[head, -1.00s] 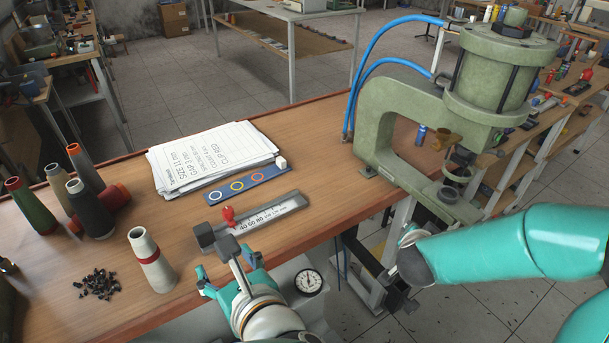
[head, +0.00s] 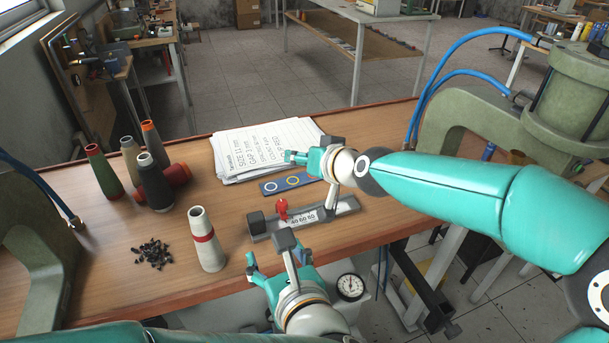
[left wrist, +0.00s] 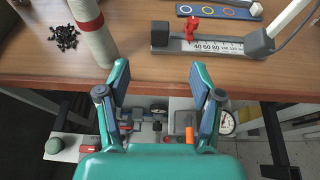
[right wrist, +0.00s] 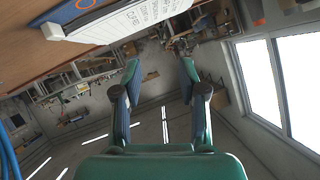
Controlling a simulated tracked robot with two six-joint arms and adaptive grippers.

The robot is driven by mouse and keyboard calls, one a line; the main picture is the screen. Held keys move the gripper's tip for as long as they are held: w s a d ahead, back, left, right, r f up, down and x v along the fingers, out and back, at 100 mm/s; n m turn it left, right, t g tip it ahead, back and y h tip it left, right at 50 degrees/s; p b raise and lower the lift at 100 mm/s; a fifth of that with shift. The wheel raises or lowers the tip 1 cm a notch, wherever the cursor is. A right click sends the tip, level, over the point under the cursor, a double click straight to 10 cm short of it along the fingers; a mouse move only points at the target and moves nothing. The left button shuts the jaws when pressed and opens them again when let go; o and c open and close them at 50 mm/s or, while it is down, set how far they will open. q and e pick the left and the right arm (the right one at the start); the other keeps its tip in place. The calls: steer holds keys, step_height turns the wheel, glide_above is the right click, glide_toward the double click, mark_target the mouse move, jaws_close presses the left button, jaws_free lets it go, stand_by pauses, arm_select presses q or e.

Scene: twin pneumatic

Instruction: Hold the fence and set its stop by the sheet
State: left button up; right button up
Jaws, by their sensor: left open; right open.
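The grey fence (head: 346,207) lies on the bench, with a dark block at its left end and a scale reading 40 60 80. Its red stop (head: 282,207) sits near the left end; it also shows in the left wrist view (left wrist: 192,24). My left gripper (head: 278,262) is open and empty at the bench's front edge, before the fence. My right gripper (head: 298,158) is open and empty near the sheet's right part.
A blue strip with coloured rings (head: 272,187) lies between sheet and fence. Green presses flank the bench; the right one (head: 460,125) is partly behind my right arm.

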mark_target(256, 218)
arm_select(q)
steer(key=x, duration=1.7)
steer(key=shift+r, duration=0.1)
arm_select(e)
steer(key=s+n+g+h, duration=0.1)
steer(key=s+n+g, duration=0.5)
steer(key=n, duration=0.5)
steer(key=shift+s+r+g, duration=0.15)
steer(key=shift+g, duration=0.95)
arm_select(q)
steer(key=shift+c, duration=0.3)
arm_select(e)
steer(key=shift+d, duration=0.1)
arm_select(q)
jaws_close()
